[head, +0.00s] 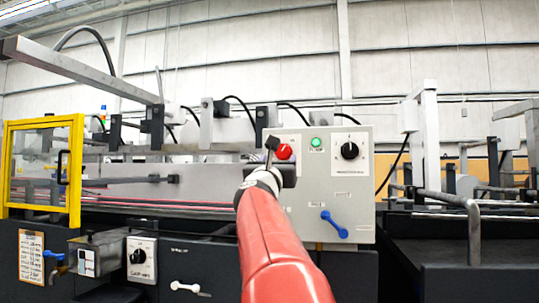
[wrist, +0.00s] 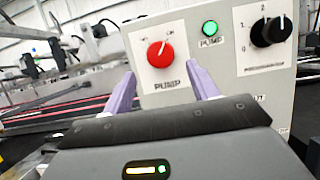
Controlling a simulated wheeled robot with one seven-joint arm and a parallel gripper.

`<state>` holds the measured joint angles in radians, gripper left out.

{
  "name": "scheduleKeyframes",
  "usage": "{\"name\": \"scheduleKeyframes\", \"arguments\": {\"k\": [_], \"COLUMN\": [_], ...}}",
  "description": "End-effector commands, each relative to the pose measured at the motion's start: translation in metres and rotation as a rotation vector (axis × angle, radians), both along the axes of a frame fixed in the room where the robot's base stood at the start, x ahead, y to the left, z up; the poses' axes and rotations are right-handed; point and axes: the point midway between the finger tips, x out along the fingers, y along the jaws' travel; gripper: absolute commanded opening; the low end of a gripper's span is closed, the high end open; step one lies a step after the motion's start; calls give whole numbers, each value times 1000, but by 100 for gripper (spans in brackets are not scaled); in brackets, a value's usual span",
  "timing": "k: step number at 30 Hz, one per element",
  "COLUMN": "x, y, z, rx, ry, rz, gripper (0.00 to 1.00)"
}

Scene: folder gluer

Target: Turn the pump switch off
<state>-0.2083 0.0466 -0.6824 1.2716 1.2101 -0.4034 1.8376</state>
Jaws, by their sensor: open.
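The pump switch is a red round knob (wrist: 160,54) on a white plate marked PUMP, on the grey control panel. In the head view the knob (head: 284,152) shows just right of my gripper's finger. My gripper (wrist: 161,75) is open and empty, its two purple-grey fingers apart below and to either side of the knob. In the head view my gripper (head: 272,146) is in front of the panel's left part. Whether the fingers touch the panel cannot be told.
A green PUMP lamp (wrist: 210,28) glows right of the knob. Further right is a black rotary selector (head: 350,151). A blue lever (head: 334,224) sits lower on the panel. A yellow-framed guard (head: 80,170) and another black knob (head: 138,257) are at left.

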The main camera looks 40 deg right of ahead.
Motion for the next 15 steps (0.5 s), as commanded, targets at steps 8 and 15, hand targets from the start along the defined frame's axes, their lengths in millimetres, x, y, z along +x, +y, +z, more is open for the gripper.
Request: {"name": "scheduleKeyframes", "arguments": {"k": [8, 15], "x": [26, 36], "y": [-30, -41], "z": [20, 24], "rx": [-6, -4], "ry": [6, 5], "rz": [-3, 2], "gripper": [59, 59]}}
